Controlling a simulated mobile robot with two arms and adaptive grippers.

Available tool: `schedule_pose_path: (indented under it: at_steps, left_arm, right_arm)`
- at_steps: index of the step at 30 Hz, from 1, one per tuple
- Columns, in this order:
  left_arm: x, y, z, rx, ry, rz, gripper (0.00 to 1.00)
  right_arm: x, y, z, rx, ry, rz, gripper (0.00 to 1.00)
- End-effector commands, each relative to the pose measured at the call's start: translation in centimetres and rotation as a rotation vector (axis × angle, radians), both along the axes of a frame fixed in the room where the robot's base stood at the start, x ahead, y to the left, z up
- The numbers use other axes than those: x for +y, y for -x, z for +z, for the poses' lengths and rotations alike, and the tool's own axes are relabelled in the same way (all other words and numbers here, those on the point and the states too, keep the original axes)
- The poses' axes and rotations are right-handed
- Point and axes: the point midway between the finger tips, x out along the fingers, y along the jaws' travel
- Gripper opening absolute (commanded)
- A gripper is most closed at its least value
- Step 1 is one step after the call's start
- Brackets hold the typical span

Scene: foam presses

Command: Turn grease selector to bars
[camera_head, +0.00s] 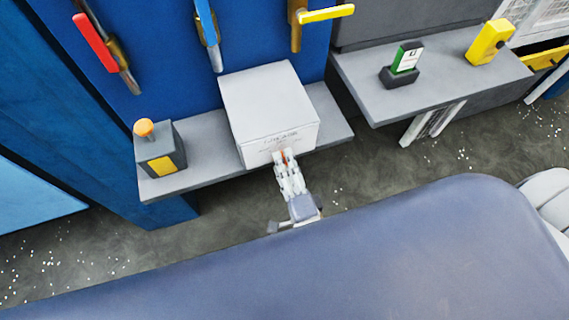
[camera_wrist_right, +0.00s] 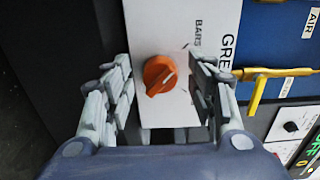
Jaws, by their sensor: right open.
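The grease selector is an orange round knob (camera_wrist_right: 159,75) on the front of a white box (camera_head: 268,95). In the right wrist view a pale pointer mark shows on the knob, and the word BARS is printed up and right of it. Part of the larger lettering, "GRE", is also visible. My right gripper (camera_head: 284,156) is open, with one finger on each side of the knob. A gap shows on both sides in the wrist view. In the head view the fingers hide most of the knob. My left gripper is not in view.
The box stands on a grey shelf (camera_head: 205,183) beside an orange-topped button box (camera_head: 160,153). Red, blue and yellow valve handles (camera_head: 326,14) are on the blue panel above. A second shelf (camera_head: 435,88) at right holds a green-and-white device (camera_head: 406,58) and a yellow one (camera_head: 490,41).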

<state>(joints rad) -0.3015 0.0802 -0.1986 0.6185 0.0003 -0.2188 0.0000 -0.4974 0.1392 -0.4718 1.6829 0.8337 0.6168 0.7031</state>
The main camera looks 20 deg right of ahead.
Motion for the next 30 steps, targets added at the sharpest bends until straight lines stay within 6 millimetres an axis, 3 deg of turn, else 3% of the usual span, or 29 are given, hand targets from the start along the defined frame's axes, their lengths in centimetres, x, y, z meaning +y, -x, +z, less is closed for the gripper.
schedule_pose_path:
  at_steps: [5, 12, 18, 30]
  left_arm:
    - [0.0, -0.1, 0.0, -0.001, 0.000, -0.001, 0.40]
    - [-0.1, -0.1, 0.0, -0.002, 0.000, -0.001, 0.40]
    - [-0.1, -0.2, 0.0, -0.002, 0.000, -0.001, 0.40]
    - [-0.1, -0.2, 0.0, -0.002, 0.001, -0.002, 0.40]
  right_arm:
    - [0.0, 2.6, -0.2, 0.006, 0.002, 0.003, 0.52]
    - [-0.2, 7.8, -0.2, 0.006, 0.001, 0.003, 0.52]
    - [-0.3, 10.8, -0.1, 0.003, 0.001, 0.002, 0.52]
    - [-0.3, 11.8, 0.0, 0.000, 0.000, 0.001, 0.52]
